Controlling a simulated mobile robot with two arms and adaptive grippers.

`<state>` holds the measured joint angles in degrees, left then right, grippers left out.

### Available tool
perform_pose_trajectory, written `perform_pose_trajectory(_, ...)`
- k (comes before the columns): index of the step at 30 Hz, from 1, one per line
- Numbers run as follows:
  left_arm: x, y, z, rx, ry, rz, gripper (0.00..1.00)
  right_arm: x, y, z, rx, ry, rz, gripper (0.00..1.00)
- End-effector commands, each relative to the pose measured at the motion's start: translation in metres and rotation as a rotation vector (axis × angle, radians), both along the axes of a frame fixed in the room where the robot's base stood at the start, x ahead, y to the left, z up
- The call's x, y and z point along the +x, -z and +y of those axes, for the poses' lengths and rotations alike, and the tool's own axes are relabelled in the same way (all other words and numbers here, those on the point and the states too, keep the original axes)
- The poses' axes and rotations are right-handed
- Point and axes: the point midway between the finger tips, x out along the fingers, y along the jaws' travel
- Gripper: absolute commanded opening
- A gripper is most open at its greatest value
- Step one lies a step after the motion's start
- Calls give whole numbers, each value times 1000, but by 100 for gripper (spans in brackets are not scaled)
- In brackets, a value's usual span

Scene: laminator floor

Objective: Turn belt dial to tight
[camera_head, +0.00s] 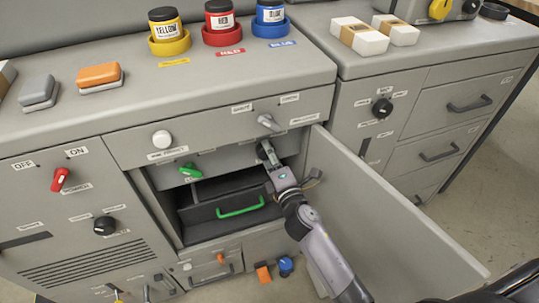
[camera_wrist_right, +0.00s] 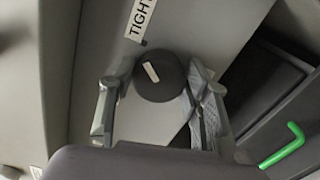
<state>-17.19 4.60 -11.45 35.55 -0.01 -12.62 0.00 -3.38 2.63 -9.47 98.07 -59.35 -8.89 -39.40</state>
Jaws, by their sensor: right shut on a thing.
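The belt dial (camera_wrist_right: 158,77) is a round black knob with a white mark in the right wrist view. The mark slants up and left, roughly towards the lower end of the TIGHT label (camera_wrist_right: 141,18). My right gripper (camera_head: 267,152) reaches into the open cabinet bay in the head view and hides the dial there. In the wrist view its fingers (camera_wrist_right: 155,100) stand on both sides of the knob, shut on it. My left gripper is not in view.
The open cabinet door (camera_head: 390,215) stands right of my right arm. A drawer with a green handle (camera_head: 241,206) and a green lever (camera_head: 190,170) lie left of the gripper. Yellow, red and blue toner jars (camera_head: 219,15) stand on the top above.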

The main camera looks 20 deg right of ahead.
Motion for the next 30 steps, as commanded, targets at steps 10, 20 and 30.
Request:
perform_pose_trajectory(10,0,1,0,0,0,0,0,0,0,-1,27,1,2,16)
perform_pose_trajectory(20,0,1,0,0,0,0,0,0,0,0,26,1,2,52)
perform_pose_trajectory(30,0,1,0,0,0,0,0,0,0,0,24,0,2,63)
